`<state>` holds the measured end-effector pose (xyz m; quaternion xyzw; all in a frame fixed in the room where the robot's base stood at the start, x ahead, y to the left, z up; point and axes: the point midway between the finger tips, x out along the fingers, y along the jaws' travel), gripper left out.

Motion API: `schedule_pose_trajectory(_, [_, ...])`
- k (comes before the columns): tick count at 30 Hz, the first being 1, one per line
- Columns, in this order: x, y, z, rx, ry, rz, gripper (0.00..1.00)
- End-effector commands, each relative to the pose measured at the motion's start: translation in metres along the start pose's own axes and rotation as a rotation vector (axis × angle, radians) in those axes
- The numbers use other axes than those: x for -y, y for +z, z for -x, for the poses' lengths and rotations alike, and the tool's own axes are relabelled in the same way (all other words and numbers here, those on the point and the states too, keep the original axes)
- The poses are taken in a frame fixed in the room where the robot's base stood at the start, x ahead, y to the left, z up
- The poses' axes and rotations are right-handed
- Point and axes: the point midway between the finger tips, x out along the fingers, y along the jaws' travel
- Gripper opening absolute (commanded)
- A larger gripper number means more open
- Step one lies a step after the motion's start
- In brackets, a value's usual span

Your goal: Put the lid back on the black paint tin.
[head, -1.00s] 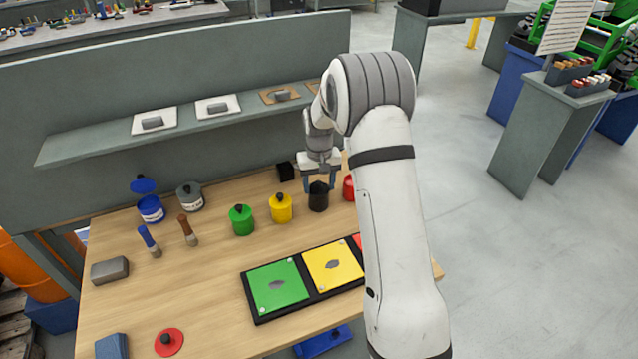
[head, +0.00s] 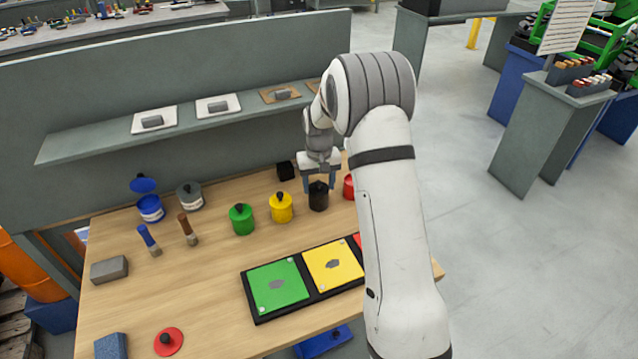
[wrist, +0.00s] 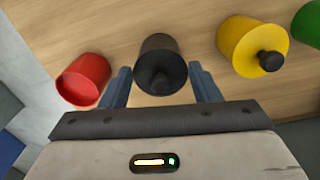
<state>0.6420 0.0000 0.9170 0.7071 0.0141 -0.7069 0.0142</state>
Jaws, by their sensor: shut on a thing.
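The black paint tin (head: 318,202) stands upright on the wooden table between the yellow and red tins. In the wrist view the black tin (wrist: 157,45) shows below and between my fingers. The black lid (wrist: 160,73), with its round knob, is at the tin's mouth and looks lined up with it. I cannot tell whether it is fully seated. My gripper (head: 319,186) is shut on the lid, one finger on each side; it also shows in the wrist view (wrist: 160,69). The fingers partly hide the lid in the head view.
The yellow tin (head: 281,208) and green tin (head: 242,220) stand left, lidded. The red tin (wrist: 83,80) is close on the other side, open. A red lid (head: 168,341) lies at the front left. Coloured panels (head: 279,287) lie in front; a shelf (head: 90,146) runs behind.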

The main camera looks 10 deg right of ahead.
Motion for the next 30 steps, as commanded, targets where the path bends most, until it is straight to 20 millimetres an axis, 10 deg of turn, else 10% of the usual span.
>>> schedule_pose_trajectory(1, [0.0,0.0,0.0001,0.0,0.0,0.0,0.35])
schedule_pose_trajectory(2, [0.0,0.0,0.0001,0.0,0.0,0.0,0.57])
schedule_pose_trajectory(11, [0.0,0.0,0.0,0.0,0.0,0.0,0.82])
schedule_pose_trajectory(30, [-0.0007,0.0001,0.0006,0.0,0.0,-0.001,1.0])
